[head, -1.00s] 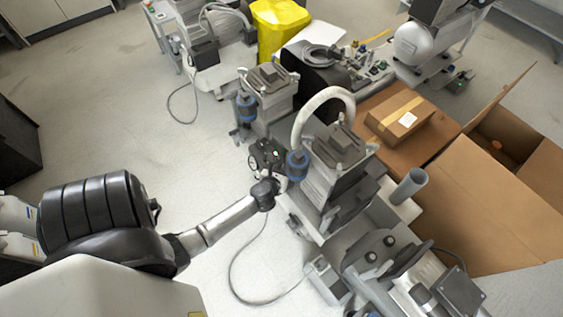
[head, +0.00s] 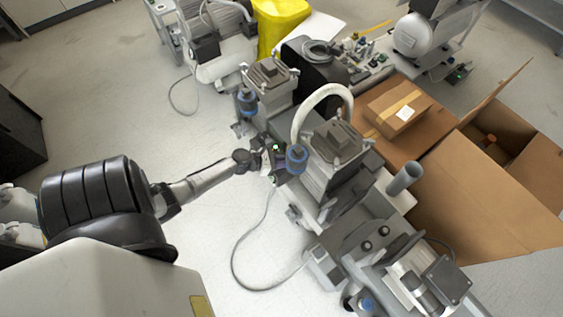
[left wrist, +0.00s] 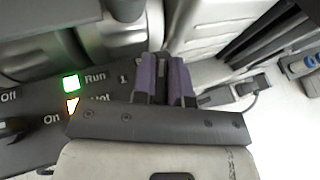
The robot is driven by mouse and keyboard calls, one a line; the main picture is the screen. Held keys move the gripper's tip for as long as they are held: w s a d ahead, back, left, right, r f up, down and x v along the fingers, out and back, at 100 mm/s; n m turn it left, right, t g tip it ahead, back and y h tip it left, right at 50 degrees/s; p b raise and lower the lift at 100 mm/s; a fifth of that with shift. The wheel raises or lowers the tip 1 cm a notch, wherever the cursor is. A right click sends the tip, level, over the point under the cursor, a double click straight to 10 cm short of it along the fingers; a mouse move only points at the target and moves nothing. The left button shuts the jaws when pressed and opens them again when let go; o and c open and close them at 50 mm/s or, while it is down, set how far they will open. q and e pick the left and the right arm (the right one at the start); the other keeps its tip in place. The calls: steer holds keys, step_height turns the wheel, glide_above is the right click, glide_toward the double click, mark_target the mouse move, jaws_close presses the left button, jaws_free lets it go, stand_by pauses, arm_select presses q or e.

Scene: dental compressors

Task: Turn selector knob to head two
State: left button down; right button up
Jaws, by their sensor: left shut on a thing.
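The compressor's dark control panel (left wrist: 45,110) fills the left of the left wrist view. It carries a green lit Run lamp (left wrist: 71,83), an amber lit lamp (left wrist: 72,105) and the mark "1". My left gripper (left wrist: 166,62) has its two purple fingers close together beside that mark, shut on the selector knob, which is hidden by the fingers. Which mark the knob points to cannot be seen. In the head view my left gripper (head: 262,160) is at the panel in front of the compressors, small and partly hidden. My right gripper is not in view.
A dark switch (left wrist: 12,127) sits between Off and On. Blue-capped filters (head: 296,158) and a white curved hose (head: 318,98) are close to the gripper. A grey cable (head: 236,262) lies on the floor. Cardboard boxes (head: 485,205) stand at the right; the floor at left is open.

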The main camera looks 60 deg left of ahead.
arm_select(q)
steer(key=m+g+h+b, duration=0.1)
steer(key=m+h, duration=0.1)
steer(key=m+g+h+b, duration=0.1)
steer(key=m+h, duration=0.2)
steer(key=shift+f+g, duration=0.1)
steer(key=shift+g, duration=0.3)
steer(key=shift+m+g+h+b, duration=0.6)
steer(key=shift+m+g+h, duration=0.1)
steer(key=shift+m+h, duration=0.2)
steer(key=shift+m+g+h, duration=0.3)
steer(key=shift+m, duration=0.1)
steer(key=c, duration=1.1)
jaws_free()
steer(key=shift+c, duration=0.2)
